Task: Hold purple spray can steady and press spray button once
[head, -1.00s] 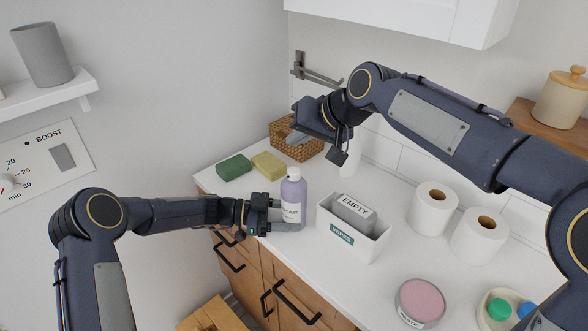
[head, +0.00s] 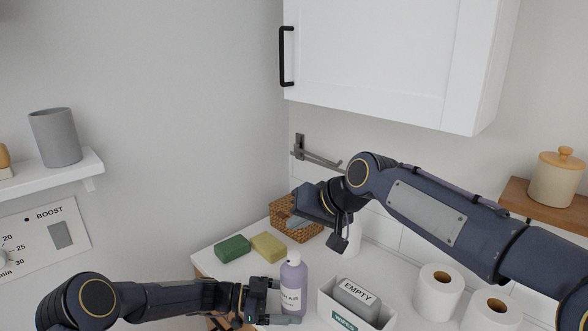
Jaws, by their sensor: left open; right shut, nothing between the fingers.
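The purple spray can (head: 293,284), a purple bottle with a white top and a label, stands upright on the white counter. My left gripper (head: 284,306) is open at its lower part. One grey finger shows at the near side of the can; the other finger is hidden, and I cannot tell whether either touches the can. My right gripper (head: 297,221) is shut and empty. It is higher in the picture, in front of the wicker basket and apart from the can.
A white box (head: 336,319) holding a grey block marked EMPTY (head: 358,296) stands right of the can. Green (head: 233,249) and yellow (head: 268,247) sponges lie behind it, near the wicker basket (head: 315,233). Paper rolls (head: 438,290) stand right. A white cabinet (head: 375,60) hangs above.

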